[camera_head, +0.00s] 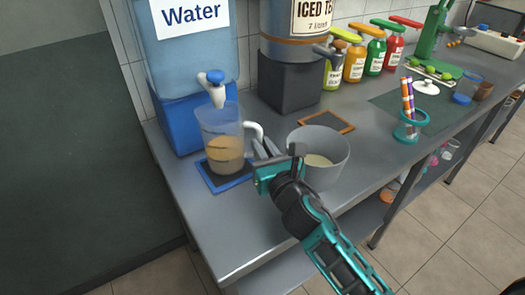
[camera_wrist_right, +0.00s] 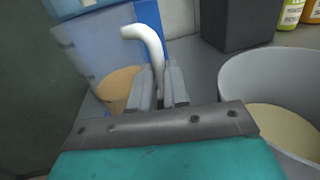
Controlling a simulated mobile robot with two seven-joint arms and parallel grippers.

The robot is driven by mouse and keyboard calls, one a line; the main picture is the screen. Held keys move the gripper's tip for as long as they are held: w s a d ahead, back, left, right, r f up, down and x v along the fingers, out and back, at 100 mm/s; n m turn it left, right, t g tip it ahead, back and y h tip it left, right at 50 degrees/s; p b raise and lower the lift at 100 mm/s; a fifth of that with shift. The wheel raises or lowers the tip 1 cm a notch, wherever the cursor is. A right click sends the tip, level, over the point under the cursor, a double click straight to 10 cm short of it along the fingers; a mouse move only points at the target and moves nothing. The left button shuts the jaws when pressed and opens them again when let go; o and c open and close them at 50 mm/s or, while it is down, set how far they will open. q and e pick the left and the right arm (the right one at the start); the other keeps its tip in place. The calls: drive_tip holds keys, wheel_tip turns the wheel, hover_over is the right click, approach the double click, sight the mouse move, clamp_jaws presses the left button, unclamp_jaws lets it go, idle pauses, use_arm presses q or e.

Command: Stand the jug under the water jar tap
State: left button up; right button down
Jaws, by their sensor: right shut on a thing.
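The clear jug (camera_head: 222,142) holds a brown-orange liquid in its lower part. It stands upright at the blue-edged mat (camera_head: 228,183), below the water jar's tap (camera_head: 214,84). The water jar (camera_head: 190,50), labelled "Water", sits on a blue stand. My right gripper (camera_head: 264,150) is shut on the jug's white handle (camera_head: 254,130), at the jug's right side. In the right wrist view the fingers (camera_wrist_right: 158,88) close around the lower part of the handle (camera_wrist_right: 148,42). Whether the jug's base touches the mat is hard to tell. My left gripper is not in view.
A grey bowl (camera_head: 330,145) with pale contents stands right beside my right gripper. The iced tea dispenser (camera_head: 290,75) stands behind, with an orange-edged mat (camera_head: 326,122) in front. Several pump bottles (camera_head: 375,52) line the wall. The counter's front left (camera_head: 225,230) is clear.

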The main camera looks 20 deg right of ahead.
drive_tip(key=shift+w+f+b, duration=0.2)
drive_tip(key=shift+f+b, duration=0.2)
drive_tip(key=shift+f, duration=0.25)
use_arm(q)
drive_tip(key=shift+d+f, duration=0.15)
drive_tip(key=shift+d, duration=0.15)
use_arm(e)
drive_tip(key=shift+f, duration=0.2)
drive_tip(key=c, duration=1.1)
unclamp_jaws()
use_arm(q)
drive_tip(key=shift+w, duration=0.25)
